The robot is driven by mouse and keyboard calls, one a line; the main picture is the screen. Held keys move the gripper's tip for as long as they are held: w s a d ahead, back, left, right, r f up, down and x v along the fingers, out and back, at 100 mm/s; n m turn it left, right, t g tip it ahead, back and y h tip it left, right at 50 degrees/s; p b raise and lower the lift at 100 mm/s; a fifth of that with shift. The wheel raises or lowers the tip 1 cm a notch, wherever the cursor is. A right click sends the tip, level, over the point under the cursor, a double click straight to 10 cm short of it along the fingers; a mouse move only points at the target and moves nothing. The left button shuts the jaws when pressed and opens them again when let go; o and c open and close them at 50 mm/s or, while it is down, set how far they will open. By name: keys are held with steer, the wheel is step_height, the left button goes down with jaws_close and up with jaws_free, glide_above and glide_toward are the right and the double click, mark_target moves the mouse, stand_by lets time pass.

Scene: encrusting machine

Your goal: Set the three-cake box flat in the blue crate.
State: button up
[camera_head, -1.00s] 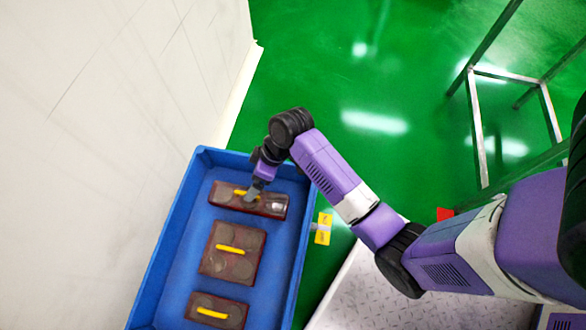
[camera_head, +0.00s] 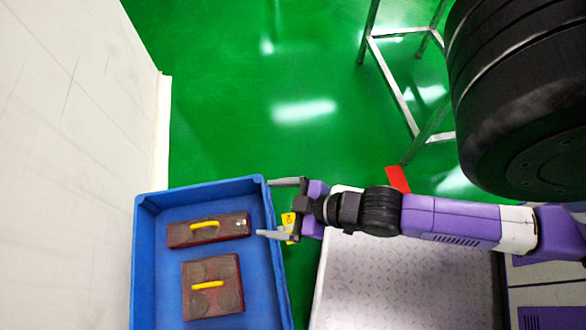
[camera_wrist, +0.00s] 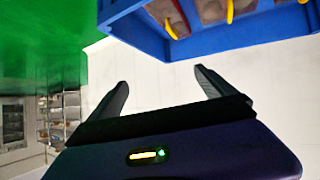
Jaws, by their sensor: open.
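The long three-cake box (camera_head: 190,235), dark reddish with a yellow handle, lies flat on the floor of the blue crate (camera_head: 143,265), near its far end. A squarer box (camera_head: 212,300) with a yellow handle lies in the crate nearer me, apart from it. My gripper (camera_head: 274,208) is open and empty at the crate's right rim, to the right of the long box and clear of it. The wrist view shows the open fingers (camera_wrist: 160,78) with nothing between them. The crate (camera_wrist: 205,40) and parts of boxes (camera_wrist: 165,14) show at its top.
A pale wall panel (camera_head: 70,120) stands left of the crate. A metal plate surface (camera_head: 400,285) lies right of it under my arm. A metal frame (camera_head: 390,80) stands at the back right. Green floor (camera_head: 230,120) is clear beyond the crate.

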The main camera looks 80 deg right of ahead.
steer(key=s+a+r+t, duration=0.1)
steer(key=s+a+r, duration=0.1)
steer(key=r, duration=0.5)
steer(key=s+a+r+m+t, duration=0.1)
steer(key=s+r+t, duration=0.1)
steer(key=r, duration=0.5)
steer(key=shift+s+a+y, duration=0.3)
steer(key=shift+s+a, duration=0.05)
steer(key=shift+s, duration=0.3)
